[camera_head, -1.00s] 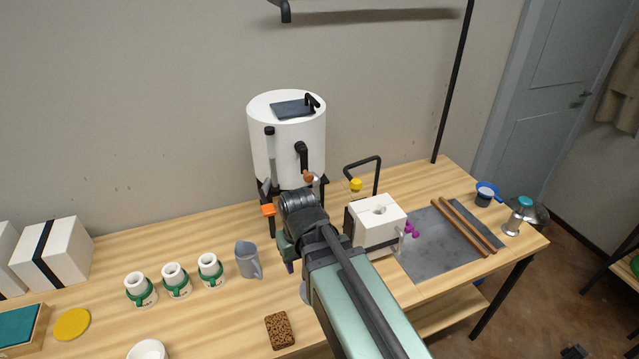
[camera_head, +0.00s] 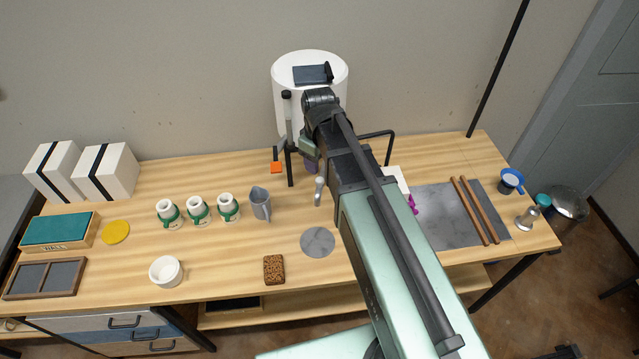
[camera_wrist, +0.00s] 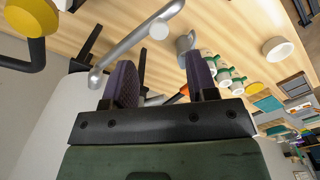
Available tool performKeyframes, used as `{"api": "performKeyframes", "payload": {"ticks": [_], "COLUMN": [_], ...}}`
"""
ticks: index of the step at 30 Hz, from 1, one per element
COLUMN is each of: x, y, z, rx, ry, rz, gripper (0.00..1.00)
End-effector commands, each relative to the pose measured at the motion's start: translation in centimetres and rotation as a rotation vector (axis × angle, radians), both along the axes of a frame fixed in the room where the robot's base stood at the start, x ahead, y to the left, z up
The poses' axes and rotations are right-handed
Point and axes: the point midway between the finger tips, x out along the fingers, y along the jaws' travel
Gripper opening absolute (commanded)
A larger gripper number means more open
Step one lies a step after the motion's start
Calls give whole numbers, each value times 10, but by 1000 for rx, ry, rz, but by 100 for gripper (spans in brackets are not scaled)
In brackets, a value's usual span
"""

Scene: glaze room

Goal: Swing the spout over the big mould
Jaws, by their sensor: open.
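The spout (camera_wrist: 128,52), a silver pipe with a bend, crosses the wrist view just beyond my fingertips. A short silver piece below my gripper in the head view appears to be its end (camera_head: 319,190). My gripper (camera_wrist: 162,85) is open, with two dark ribbed fingers apart and nothing seen held between them. In the head view it is by the front of the white tank (camera_head: 285,122), largely hidden by my arm. The big mould (camera_head: 397,182), a white block with purple clamps, shows only a sliver to the right of my arm; its pouring hole is hidden.
Several items stand left of the tank: a grey jug (camera_head: 261,204) and three green-banded small moulds (camera_head: 198,211). A grey disc (camera_head: 318,242) and brown sponge (camera_head: 274,269) lie in front. A yellow knob (camera_wrist: 32,18) on a black bar is close to my gripper's left.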

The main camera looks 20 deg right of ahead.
Motion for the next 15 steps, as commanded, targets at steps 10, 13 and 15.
{"api": "performKeyframes", "payload": {"ticks": [10, 13, 15], "x": [0, 0, 0], "y": [0, 0, 0], "z": [-74, -73, -71], "rx": [0, 0, 0], "ry": [0, 0, 0], "rz": [-1, -1, -1], "gripper": [52, 52, 52]}}
